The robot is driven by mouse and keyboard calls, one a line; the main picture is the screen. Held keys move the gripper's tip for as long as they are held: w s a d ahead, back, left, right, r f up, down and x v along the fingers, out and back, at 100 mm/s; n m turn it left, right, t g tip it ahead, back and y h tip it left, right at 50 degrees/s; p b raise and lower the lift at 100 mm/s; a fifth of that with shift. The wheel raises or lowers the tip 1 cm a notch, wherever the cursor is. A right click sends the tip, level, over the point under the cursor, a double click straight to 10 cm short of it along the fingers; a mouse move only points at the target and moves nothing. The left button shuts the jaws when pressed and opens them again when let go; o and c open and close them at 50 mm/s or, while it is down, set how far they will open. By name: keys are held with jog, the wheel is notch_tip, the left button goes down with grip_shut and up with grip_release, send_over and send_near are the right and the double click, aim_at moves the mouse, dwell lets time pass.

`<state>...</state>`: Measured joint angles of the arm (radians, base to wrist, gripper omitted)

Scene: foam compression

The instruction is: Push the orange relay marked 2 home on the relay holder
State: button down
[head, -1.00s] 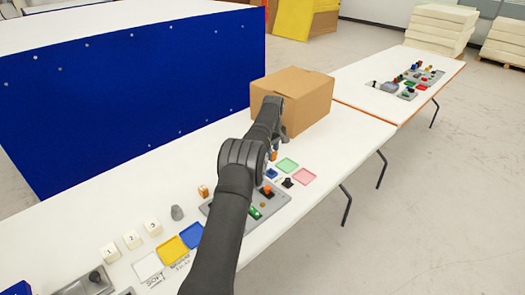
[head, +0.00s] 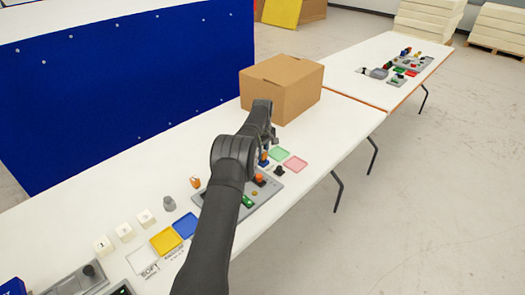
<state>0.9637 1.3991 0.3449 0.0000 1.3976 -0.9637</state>
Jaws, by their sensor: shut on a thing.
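The grey relay holder (head: 268,192) lies on the white table, partly hidden behind my arm. My gripper (head: 270,143) is over its far end, fingers pointing down and partly hidden by my wrist. It is shut on an orange relay (head: 264,155). That relay is upright, directly above a blue block (head: 263,163) at the holder's far end; I cannot tell whether it is fully seated. Another orange piece (head: 259,178) sits on the holder nearer the front. A third orange piece (head: 195,183) stands on the table to the left.
A cardboard box (head: 281,88) stands behind my gripper. A grey knob-like piece (head: 169,203) and white numbered blocks (head: 125,232) stand left.

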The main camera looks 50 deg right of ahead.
aim_at(263, 151)
jog(key=shift+f, duration=0.9)
dwell(0.8)
jog(key=c, duration=1.1)
grip_release()
notch_tip(263, 151, up, 18)
jog(key=shift+f, duration=0.25)
notch_tip(263, 151, down, 18)
jog(key=shift+r, duration=0.35)
